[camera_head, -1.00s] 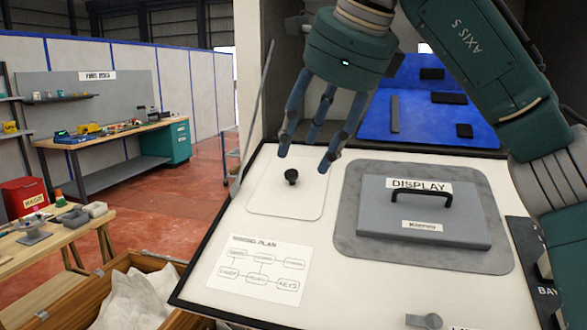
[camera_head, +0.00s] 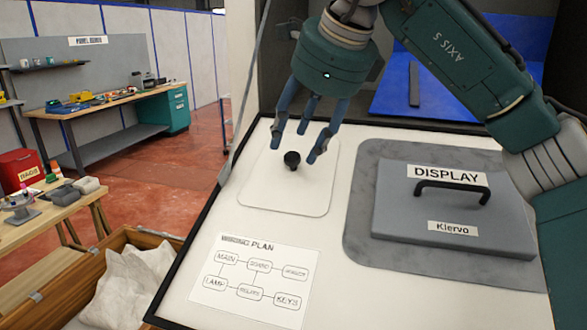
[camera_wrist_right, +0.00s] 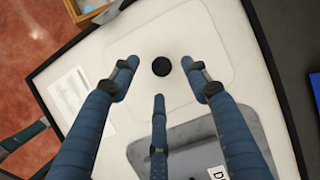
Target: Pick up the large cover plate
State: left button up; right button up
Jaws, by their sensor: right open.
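A pale plate with rounded corners (camera_head: 285,198) lies flat on the white panel, with a black round knob (camera_head: 292,160) standing up from it; I take it for the cover plate. My right gripper (camera_head: 296,143) hangs over the knob, its three blue fingers spread open and empty. In the right wrist view the knob (camera_wrist_right: 161,66) sits between the open fingertips (camera_wrist_right: 160,76). I cannot tell whether any finger touches it. My left gripper is not in view.
A grey block labelled DISPLAY (camera_head: 395,224) with a black handle (camera_head: 453,187) sits on a grey rounded plate (camera_head: 365,255) to the right. A wiring plan sheet (camera_head: 262,280) lies in front. A wooden crate (camera_head: 130,245) stands left of the panel.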

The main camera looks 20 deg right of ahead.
aim_at(292, 156)
jog(key=x, duration=0.3)
jog(key=shift+w+f+p, duration=0.2)
jog(key=shift+f+p, duration=0.1)
jog(key=shift+p, duration=0.05)
jog(key=shift+w+f, duration=0.1)
jog(key=shift+w, duration=0.05)
jog(key=c, duration=0.3)
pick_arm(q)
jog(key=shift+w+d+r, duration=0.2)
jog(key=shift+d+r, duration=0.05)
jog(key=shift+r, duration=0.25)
pick_arm(e)
grip_shut()
